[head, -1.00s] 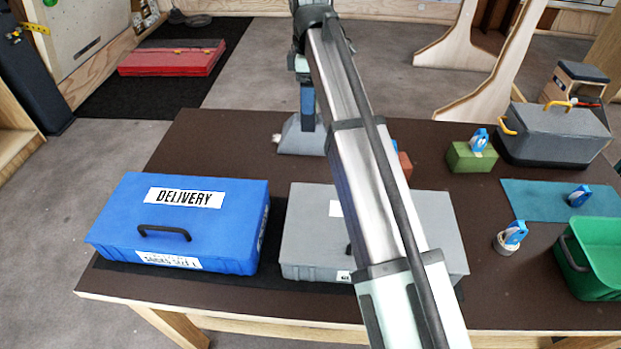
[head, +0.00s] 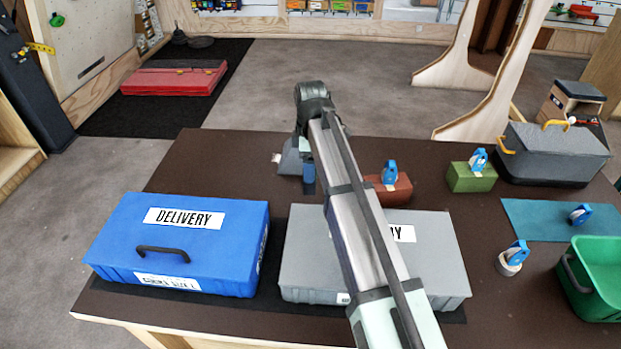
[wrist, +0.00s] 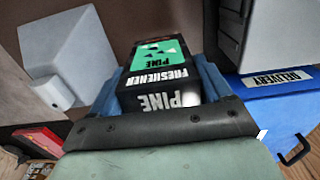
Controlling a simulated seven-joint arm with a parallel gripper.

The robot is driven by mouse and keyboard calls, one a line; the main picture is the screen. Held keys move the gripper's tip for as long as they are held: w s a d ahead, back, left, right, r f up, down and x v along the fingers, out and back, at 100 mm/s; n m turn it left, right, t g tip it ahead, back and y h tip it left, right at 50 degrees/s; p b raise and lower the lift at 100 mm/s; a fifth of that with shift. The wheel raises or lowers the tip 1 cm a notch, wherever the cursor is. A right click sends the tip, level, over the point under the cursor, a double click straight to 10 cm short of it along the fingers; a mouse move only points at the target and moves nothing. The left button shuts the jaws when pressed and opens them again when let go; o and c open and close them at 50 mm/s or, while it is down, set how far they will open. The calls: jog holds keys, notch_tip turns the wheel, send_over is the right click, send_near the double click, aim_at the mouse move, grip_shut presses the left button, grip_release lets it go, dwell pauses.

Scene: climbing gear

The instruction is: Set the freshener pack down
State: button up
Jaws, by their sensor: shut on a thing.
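The freshener pack (wrist: 165,65) is a dark box with a green face, reading "PINE FRESHENER" in the wrist view. My gripper (wrist: 162,88) is shut on it, with a blue finger along each side. In the head view my gripper (head: 308,178) points down over the dark table (head: 225,165), behind the grey case and beside a grey wedge-shaped block (head: 290,158). The pack is hidden there by my arm, so I cannot tell whether it touches the table.
The blue DELIVERY case (head: 180,240) and grey case (head: 435,250) stand in front. Red (head: 395,192) and green (head: 470,178) blocks with blue clips, a teal mat (head: 545,220), a green bin (head: 592,285) and a grey toolbox (head: 553,150) are to the right.

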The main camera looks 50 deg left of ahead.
jog(key=shift+f, duration=2.4)
jog(key=shift+f, duration=0.1)
jog(key=o, duration=1)
notch_tip(320, 180, up, 12)
jog(key=shift+r, duration=0.1)
